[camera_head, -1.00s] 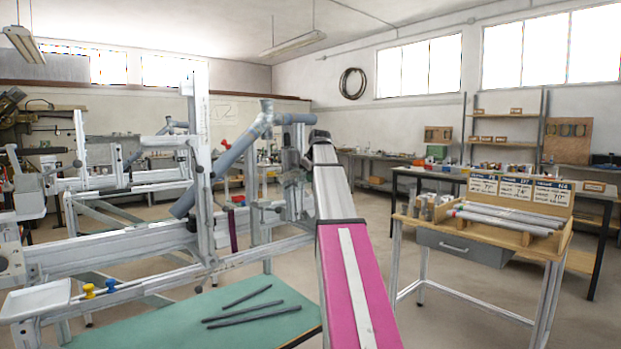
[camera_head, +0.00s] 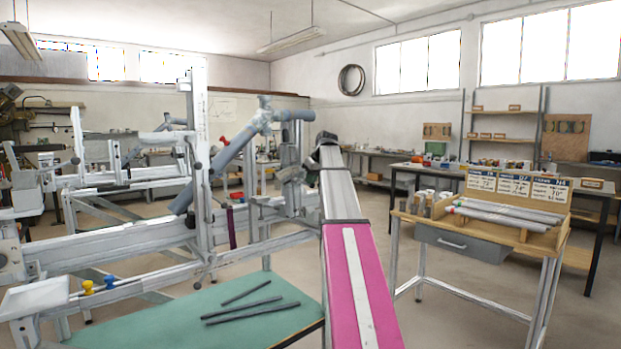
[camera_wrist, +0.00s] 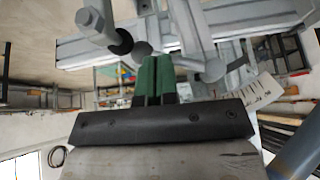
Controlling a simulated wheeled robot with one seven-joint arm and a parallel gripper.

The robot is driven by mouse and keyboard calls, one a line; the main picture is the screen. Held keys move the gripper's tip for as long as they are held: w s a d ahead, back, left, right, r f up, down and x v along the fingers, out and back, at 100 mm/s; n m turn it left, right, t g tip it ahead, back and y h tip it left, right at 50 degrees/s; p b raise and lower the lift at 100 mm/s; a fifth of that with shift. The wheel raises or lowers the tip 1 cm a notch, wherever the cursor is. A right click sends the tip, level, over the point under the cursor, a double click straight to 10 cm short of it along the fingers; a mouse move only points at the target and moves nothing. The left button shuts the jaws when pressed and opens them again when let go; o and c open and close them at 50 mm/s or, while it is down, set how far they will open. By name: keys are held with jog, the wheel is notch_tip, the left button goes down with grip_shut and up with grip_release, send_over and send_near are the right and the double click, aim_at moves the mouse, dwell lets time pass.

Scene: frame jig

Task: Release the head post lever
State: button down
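The frame jig (camera_head: 140,243) with its silver rails stands at left and centre in the head view, holding grey-blue tubes (camera_head: 238,148). A head post (camera_head: 290,150) rises near the jig's right end. My gripper shows in the wrist view (camera_wrist: 155,80) as two green fingers side by side, with nothing visible between them. In the head view my wrist hides most of it beside the post.
A green-topped table (camera_head: 225,318) with several dark rods (camera_head: 245,312) is below the jig. A white tray (camera_head: 35,297) is at left. A wooden bench (camera_head: 500,232) with tubes and labels stands at right. Open floor lies between it and my arm.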

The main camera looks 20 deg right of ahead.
jog(key=shift+f, duration=0.4)
dwell(0.5)
jog(key=s+d+r, duration=0.4)
jog(key=d+r, duration=0.3)
jog(key=r, duration=0.4)
jog(key=shift+s+d, duration=0.15)
jog(key=shift+s, duration=0.15)
